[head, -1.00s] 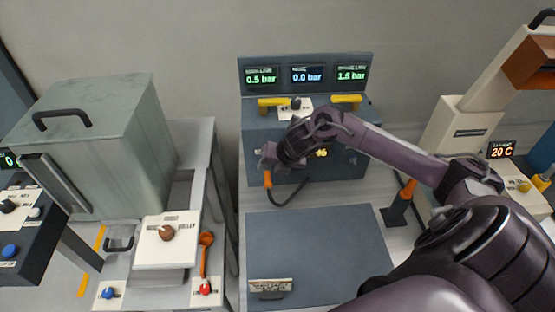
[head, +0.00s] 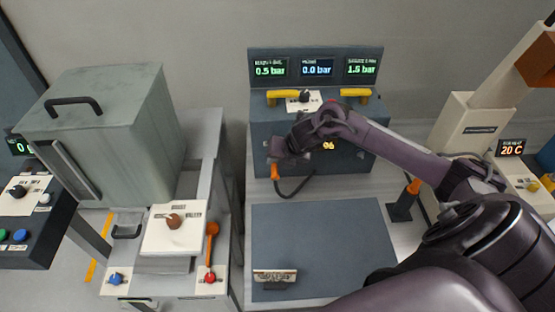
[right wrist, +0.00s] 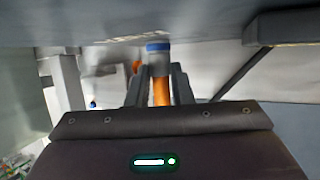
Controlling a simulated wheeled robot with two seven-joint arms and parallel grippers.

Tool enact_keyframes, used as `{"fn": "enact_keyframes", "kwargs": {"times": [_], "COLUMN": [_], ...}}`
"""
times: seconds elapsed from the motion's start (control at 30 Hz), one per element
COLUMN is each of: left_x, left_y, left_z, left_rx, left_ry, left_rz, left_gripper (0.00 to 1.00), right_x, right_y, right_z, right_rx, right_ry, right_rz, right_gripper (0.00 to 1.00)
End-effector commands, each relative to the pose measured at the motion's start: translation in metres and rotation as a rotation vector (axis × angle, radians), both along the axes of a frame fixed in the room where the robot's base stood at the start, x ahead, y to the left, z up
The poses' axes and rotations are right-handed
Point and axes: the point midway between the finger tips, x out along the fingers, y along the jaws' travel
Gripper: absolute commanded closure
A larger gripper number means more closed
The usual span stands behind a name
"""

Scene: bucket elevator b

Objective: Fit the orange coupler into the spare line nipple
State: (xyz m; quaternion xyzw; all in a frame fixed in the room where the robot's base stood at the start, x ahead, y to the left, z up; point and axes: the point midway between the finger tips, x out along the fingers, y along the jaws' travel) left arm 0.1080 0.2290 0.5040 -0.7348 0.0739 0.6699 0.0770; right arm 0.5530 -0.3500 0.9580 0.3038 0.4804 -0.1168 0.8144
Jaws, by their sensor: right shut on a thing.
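The orange coupler (head: 275,172) is in my right gripper (head: 277,156), in front of the left part of the dark blue cabinet. A black hose (head: 297,190) hangs from it and curves right. In the right wrist view the coupler's orange body (right wrist: 161,92) stands between the two fingers of the right gripper (right wrist: 160,88), which are shut on it. A grey collar and a blue ring (right wrist: 158,47) show at its far end, close to a grey surface. I cannot make out the spare line nipple or whether the coupler touches it. My left gripper is out of view.
The cabinet (head: 262,130) carries yellow handles (head: 288,95) and three pressure displays (head: 317,67). A flat blue-grey plate (head: 325,240) with a small sign (head: 275,276) lies in front, mostly clear. A grey-green box (head: 100,130) stands left. An orange-handled tool (head: 407,195) stands right.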

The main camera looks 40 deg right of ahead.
Motion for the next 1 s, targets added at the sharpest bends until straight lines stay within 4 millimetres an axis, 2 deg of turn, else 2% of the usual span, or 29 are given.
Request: {"fn": "enact_keyframes", "kwargs": {"times": [1.0], "left_x": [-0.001], "left_y": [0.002], "left_z": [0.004], "left_rx": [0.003], "left_ry": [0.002], "left_rz": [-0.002], "left_gripper": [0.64], "right_x": [-0.012], "right_y": [0.007], "right_z": [0.001], "right_rx": [-0.001], "right_ry": [0.0], "right_rz": [0.001], "right_gripper": [1.0]}}
